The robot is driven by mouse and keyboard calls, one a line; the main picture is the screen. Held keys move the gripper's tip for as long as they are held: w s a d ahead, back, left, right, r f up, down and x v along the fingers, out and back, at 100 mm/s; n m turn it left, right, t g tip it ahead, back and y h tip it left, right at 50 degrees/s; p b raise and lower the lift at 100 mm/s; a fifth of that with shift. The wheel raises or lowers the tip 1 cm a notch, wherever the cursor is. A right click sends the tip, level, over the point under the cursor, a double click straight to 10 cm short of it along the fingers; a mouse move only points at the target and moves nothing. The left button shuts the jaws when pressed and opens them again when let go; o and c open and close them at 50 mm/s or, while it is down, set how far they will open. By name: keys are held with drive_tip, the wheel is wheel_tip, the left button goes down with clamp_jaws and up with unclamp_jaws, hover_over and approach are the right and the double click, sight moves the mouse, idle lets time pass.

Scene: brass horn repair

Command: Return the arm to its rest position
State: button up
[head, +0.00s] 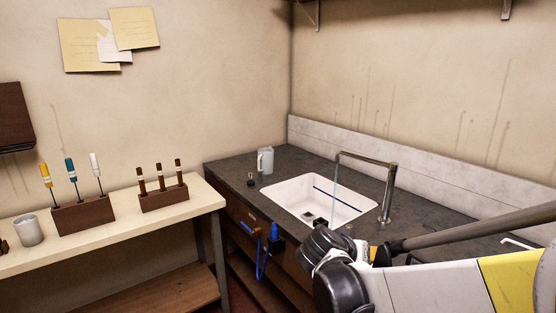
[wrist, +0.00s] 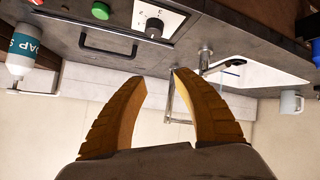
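My arm reaches in from the right in the head view, its white and yellow link (head: 430,287) and dark joints in front of the counter. My gripper's fingers cannot be made out clearly there. In the wrist view my gripper (wrist: 160,76) shows two curved orange-brown fingers, with a clear gap between the tips and nothing held. The wrist picture appears upside down, with the counter across its top. The fingertips appear close to the faucet (wrist: 204,62) in the picture, but I cannot tell the distance.
The dark counter (head: 235,168) holds a white sink (head: 292,197), a faucet (head: 390,195) with a thin stream, and a grey mug (head: 265,160). A soap bottle (wrist: 22,50) and control panel (wrist: 150,12) show in the wrist view. A bench (head: 120,235) holds tool racks and a cup.

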drive_tip(key=s+a+n+y, duration=0.1)
drive_tip(key=s+y, duration=0.3)
drive_tip(key=s, duration=0.8)
drive_tip(key=s+a+n+g+y, duration=0.1)
drive_tip(key=s+a+n+y, duration=0.1)
drive_tip(key=s, duration=1)
drive_tip(key=shift+a+n+y, duration=0.2)
drive_tip(key=shift+n+y, duration=0.5)
drive_tip(key=shift+y, duration=0.2)
drive_tip(key=shift+w, duration=0.1)
